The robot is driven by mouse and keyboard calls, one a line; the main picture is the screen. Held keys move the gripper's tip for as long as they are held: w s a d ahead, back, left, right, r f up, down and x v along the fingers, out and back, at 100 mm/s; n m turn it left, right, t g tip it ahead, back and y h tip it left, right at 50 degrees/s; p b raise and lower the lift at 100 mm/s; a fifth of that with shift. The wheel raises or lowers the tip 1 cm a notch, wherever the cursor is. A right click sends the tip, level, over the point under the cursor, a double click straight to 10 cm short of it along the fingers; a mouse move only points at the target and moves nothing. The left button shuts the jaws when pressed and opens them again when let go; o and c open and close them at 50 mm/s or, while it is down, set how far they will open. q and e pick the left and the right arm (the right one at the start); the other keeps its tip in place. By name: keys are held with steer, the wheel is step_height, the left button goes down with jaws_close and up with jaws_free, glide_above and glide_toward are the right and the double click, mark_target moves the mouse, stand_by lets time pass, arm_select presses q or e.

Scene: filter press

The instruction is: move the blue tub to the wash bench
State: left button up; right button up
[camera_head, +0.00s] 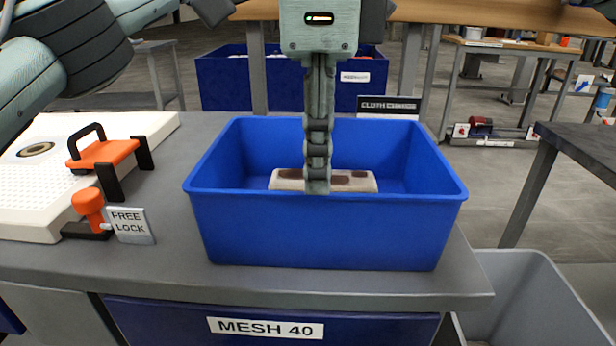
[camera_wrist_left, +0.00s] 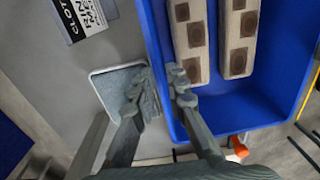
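The blue tub (camera_head: 330,232) stands upright on the grey bench top. It holds pale bars with brown patches; one bar (camera_head: 350,181) shows in the head view, two (camera_wrist_left: 238,35) in the left wrist view. My left gripper (camera_wrist_left: 161,85) is shut on the tub's wall (camera_wrist_left: 157,50), one finger inside and one outside. No surface is readably labelled as the wash bench.
A white perforated plate (camera_head: 60,165), an orange handle (camera_head: 104,153) and a FREE LOCK sign (camera_head: 131,225) lie left of the tub. A CLOTH CHANGE sign (camera_head: 389,106) stands behind it. A grey bin (camera_head: 530,285) and a dark table (camera_head: 590,145) are at the right.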

mark_target(315, 266)
steer(key=shift+w+a, duration=0.1)
steer(key=shift+w, duration=0.15)
arm_select(q)
steer(key=shift+w+r, duration=0.1)
steer(key=shift+w, duration=0.05)
arm_select(e)
steer(key=shift+s, duration=0.1)
steer(key=shift+s, duration=0.1)
